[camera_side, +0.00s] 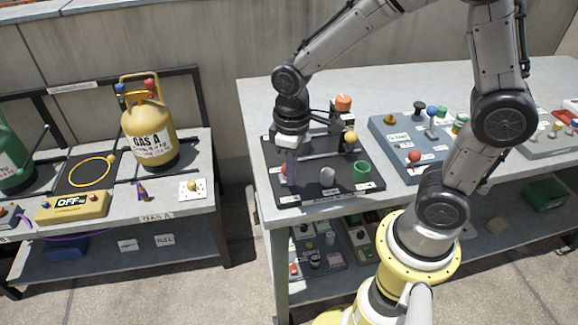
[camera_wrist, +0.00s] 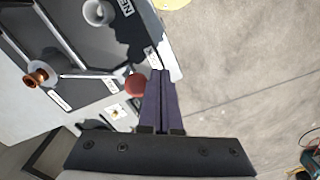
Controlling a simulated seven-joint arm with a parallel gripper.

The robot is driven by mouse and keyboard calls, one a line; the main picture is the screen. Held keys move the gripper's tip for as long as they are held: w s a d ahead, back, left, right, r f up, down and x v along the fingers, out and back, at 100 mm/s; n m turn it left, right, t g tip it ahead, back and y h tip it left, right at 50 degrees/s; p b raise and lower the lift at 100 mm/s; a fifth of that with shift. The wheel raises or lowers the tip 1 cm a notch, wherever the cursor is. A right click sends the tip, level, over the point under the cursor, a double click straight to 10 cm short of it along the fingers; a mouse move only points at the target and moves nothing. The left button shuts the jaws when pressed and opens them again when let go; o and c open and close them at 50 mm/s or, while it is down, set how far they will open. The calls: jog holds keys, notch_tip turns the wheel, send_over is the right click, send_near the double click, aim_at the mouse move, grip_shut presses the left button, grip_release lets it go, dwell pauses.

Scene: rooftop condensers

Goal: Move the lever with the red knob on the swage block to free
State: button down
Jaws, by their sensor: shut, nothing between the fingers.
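A dark board (camera_side: 318,196) on the right-hand bench carries several controls; I cannot read which label names the swage block. A red knob (camera_side: 284,169) is at its left front, partly hidden by my gripper (camera_side: 291,182). In the wrist view the red knob (camera_wrist: 136,86) sits just left of my gripper (camera_wrist: 160,73). The purple fingers are shut together with nothing between them, pointing down beside the knob. I cannot tell whether they touch it. The lever's shaft is mostly hidden. White label plates lie near the fingertips.
The same board has a grey knob (camera_side: 327,176), a green cup (camera_side: 361,171), a yellow knob (camera_side: 350,137) and an orange knob (camera_side: 343,102). A blue panel (camera_side: 391,129) with another red knob (camera_side: 414,156) stands to the right. A gap separates the left bench with its yellow cylinder (camera_side: 150,133).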

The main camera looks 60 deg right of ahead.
jog(key=shift+w+d, duration=1.75)
jog(key=shift+s+a, duration=0.15)
jog(key=shift+s, duration=0.05)
jog(key=shift+s+a, duration=0.25)
jog(key=shift+a, duration=0.05)
jog(key=shift+r, duration=3.55)
